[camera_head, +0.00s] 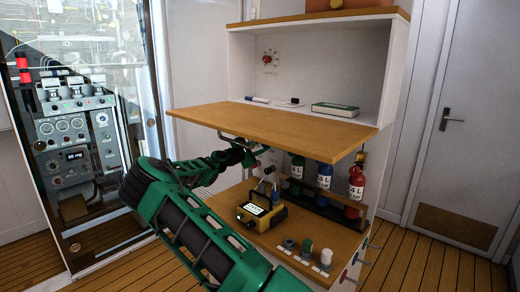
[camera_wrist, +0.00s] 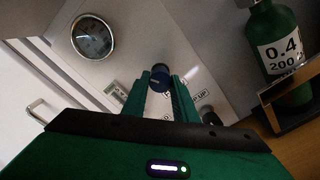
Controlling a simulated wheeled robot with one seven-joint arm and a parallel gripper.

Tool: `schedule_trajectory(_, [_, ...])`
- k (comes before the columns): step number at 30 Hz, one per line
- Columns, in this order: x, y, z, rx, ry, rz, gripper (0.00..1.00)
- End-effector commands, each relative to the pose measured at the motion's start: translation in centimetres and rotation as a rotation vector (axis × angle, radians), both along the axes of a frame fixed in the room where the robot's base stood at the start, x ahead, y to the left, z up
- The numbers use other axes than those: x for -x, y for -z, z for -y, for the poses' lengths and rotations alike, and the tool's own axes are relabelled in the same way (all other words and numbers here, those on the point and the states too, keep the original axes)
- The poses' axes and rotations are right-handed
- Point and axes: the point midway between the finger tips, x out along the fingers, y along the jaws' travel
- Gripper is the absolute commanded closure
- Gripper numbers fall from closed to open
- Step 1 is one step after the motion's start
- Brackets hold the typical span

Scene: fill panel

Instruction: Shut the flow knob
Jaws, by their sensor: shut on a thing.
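My gripper (camera_wrist: 160,85) is shut on this knob, one finger on each side. Its turned position cannot be told. In the camera_head view my gripper (camera_head: 250,155) reaches under the wooden shelf, and the knob cannot be made out there. Printed labels with "UP" (camera_wrist: 202,97) sit on the panel beside the fingers.
A round gauge (camera_wrist: 91,37) is on the panel at upper left. The wooden shelf (camera_head: 290,122) is close above.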

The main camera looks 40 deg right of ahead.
Motion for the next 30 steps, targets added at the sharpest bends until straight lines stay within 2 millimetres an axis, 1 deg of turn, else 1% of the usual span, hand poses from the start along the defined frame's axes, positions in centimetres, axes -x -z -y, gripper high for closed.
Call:
schedule_trajectory(6, [-0.13, 0.03, -0.08, -0.017, -0.002, 0.197, 0.97])
schedule_trajectory(15, [-0.15, 0.11, -0.14, -0.036, -0.002, 0.411, 0.97])
schedule_trajectory(22, [-0.12, 0.15, -0.14, -0.044, -0.001, 0.505, 0.97])
schedule_trajectory(30, [-0.08, 0.21, -0.15, -0.048, 0.001, 0.544, 0.96])
